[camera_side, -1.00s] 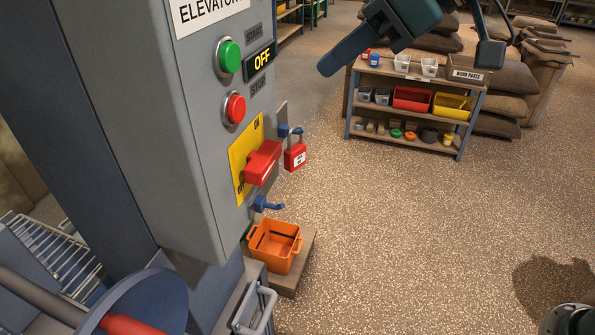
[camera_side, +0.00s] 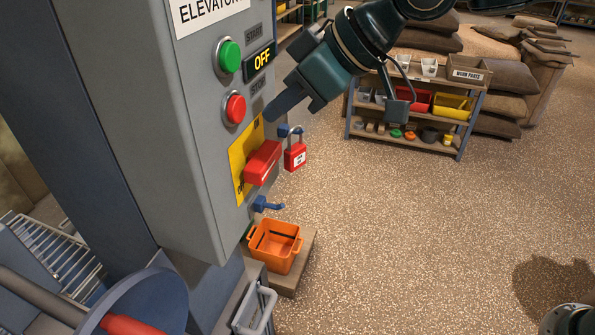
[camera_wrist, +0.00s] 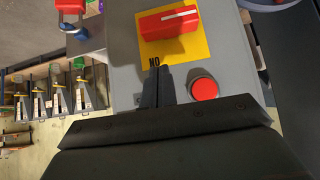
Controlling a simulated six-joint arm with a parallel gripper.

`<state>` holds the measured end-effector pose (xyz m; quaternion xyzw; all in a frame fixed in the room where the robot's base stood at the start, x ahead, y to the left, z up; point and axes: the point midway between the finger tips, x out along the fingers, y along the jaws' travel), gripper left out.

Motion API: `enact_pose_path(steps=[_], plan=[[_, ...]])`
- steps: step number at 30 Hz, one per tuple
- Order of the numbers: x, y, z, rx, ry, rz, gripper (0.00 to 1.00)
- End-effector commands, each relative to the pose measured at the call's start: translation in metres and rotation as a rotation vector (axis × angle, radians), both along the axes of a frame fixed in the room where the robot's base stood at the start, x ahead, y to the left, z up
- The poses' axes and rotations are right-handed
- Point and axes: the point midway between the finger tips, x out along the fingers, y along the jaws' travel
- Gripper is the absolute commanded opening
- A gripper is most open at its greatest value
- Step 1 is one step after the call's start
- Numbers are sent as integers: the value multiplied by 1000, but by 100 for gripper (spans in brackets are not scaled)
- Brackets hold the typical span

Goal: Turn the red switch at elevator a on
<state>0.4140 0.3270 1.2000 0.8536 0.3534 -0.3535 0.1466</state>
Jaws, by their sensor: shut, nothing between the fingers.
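The red switch (camera_side: 262,162) sits on a yellow plate (camera_side: 238,172) on the front of the grey elevator control box (camera_side: 190,130). Its handle lies roughly crosswise on the plate. The display (camera_side: 260,60) above reads OFF. My gripper (camera_side: 270,116) is shut and empty, its tip just above the switch near the plate's upper edge. In the wrist view, the fingertips (camera_wrist: 156,72) are together beside the letters "NO" at the plate's edge, a short way from the red switch (camera_wrist: 169,22). I cannot tell whether the fingers touch the box.
A green button (camera_side: 229,56) and a red button (camera_side: 235,109) are on the box above the switch. A red padlock (camera_side: 295,156) hangs on a blue hook beside it. An orange crate (camera_side: 275,246) stands below. Open floor lies to the right.

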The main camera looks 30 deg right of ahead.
Motion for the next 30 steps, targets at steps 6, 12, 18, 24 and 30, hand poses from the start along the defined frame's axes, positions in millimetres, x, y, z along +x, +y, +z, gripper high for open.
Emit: enact_pose_path(steps=[6,12,18,24,30], plan=[[0,0,-27,-1,1,0,0],[0,0,-39,-1,1,0,0],[0,0,-40,-1,0,1,0],[0,0,-40,-1,1,0,0],[1,-1,-40,9,10,-1,0]])
